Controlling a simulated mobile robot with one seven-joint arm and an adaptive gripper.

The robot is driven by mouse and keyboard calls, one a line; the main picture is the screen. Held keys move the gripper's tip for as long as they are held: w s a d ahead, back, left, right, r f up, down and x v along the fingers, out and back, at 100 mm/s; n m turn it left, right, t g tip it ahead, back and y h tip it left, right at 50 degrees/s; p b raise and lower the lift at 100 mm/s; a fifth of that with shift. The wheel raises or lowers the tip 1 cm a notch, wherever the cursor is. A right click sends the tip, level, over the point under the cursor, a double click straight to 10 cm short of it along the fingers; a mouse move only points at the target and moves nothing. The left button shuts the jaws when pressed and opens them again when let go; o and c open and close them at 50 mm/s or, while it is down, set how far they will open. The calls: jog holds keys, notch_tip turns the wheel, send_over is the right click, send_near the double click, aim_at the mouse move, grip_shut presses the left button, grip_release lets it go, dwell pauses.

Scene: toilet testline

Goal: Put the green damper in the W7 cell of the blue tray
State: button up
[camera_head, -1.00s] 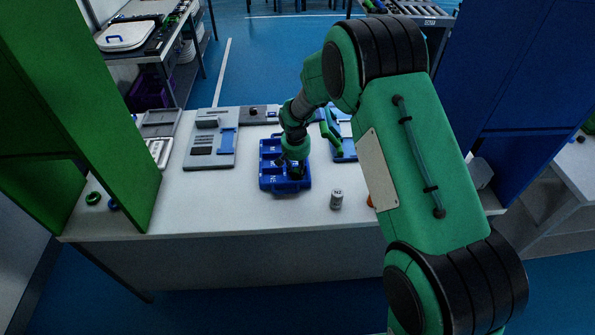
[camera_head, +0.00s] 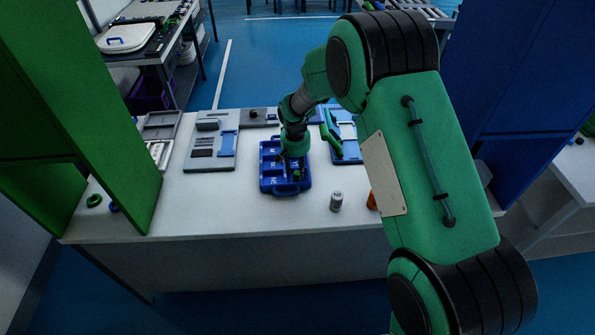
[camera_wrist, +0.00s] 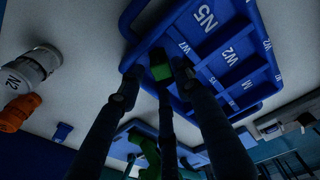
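The blue tray (camera_head: 285,187) stands on the table in the head view. It also shows in the wrist view (camera_wrist: 140,15), where a W7 label is readable near its left corner. My gripper (camera_head: 296,171) points down over the tray's right part. In the wrist view my gripper (camera_wrist: 159,72) has its dark fingers spread, with gaps at the left and right of the green damper (camera_wrist: 161,72). The damper appears between the fingertips, close to the W7 label. A middle finger hides its lower part. Whether it rests fully in the cell is unclear.
A grey-white N2 cylinder (camera_head: 336,201) and an orange part (camera_head: 372,201) stand right of the tray. A grey fixture board (camera_head: 210,142) lies to the left and a blue fixture (camera_head: 347,150) to the right. Bare table lies in front of the tray.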

notch_tip(320, 180, up, 8)
jog(key=s+p, duration=0.1)
jog(key=shift+a+r, duration=0.15)
jog(key=shift+r, duration=0.05)
dwell(0.8)
jog(key=s+d+r+t, duration=0.1)
jog(key=s+d+r, duration=0.4)
jog(key=s+r, duration=0.55)
jog(key=s+d+r+t, duration=0.1)
jog(key=s+d+r, duration=0.5)
jog(key=r, duration=0.8)
jog(key=s+d+r, duration=0.1)
jog(key=s+r, duration=0.1)
jog(key=s, duration=0.6)
jog(key=s+d+r+t, duration=0.1)
jog(key=s+d+r, duration=0.1)
jog(key=s, duration=0.7)
jog(key=s+d+r+t, duration=0.1)
jog(key=s+r, duration=0.1)
jog(key=s, duration=0.7)
jog(key=shift+s+d+y, duration=0.2)
jog(key=shift+d+y, duration=0.05)
jog(key=shift+y, duration=0.05)
